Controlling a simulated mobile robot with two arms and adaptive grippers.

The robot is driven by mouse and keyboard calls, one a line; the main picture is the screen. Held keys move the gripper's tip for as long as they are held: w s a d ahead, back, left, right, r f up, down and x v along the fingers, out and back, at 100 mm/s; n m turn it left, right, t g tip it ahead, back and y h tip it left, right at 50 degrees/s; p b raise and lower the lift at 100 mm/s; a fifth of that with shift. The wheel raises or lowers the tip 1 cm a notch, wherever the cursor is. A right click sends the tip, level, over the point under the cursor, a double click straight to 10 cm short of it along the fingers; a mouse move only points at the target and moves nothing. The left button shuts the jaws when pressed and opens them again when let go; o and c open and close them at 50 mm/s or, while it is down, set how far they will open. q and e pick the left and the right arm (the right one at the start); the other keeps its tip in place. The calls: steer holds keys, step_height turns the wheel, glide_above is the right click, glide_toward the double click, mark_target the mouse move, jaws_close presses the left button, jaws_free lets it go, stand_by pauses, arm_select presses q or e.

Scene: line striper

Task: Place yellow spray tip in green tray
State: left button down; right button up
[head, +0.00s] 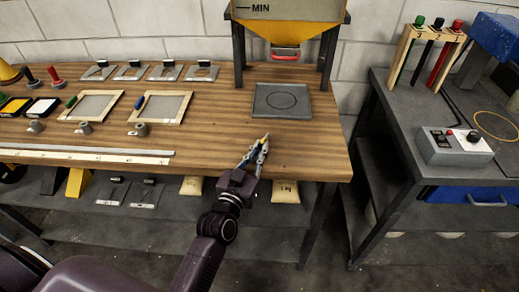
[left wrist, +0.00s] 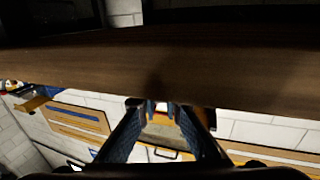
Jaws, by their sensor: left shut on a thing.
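My left gripper (head: 262,142) reaches over the front right part of the wooden workbench, near its front edge. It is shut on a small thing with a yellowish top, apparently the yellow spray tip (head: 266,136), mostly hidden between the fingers. In the left wrist view the fingertips (left wrist: 160,106) close around a small pale piece whose colour is hard to tell. No plainly green tray shows. A wood-framed grey tray with a green piece (head: 71,102) on its left edge lies at left, and a similar one with a blue piece (head: 139,102) lies beside it. My right gripper is out of view.
A grey plate with a circle (head: 282,112) lies under the yellow hopper (head: 285,30), whose dark legs stand on the bench. A long pale rail (head: 90,155) runs along the front left. Small grey cylinders (head: 140,129) stand before the trays. Bare wood lies left of my gripper.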

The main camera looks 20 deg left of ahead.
arm_select(q)
steer(key=c, duration=2.1)
jaws_free()
steer(key=shift+w+f, duration=0.1)
steer(key=shift+r, duration=0.3)
steer(key=shift+s+f, duration=0.2)
steer(key=shift+s, duration=0.15)
steer(key=s, duration=0.3)
steer(key=s+b, duration=0.1)
steer(key=s, duration=0.7)
steer(key=shift+s+a+r, duration=0.15)
steer(key=shift+a, duration=0.1)
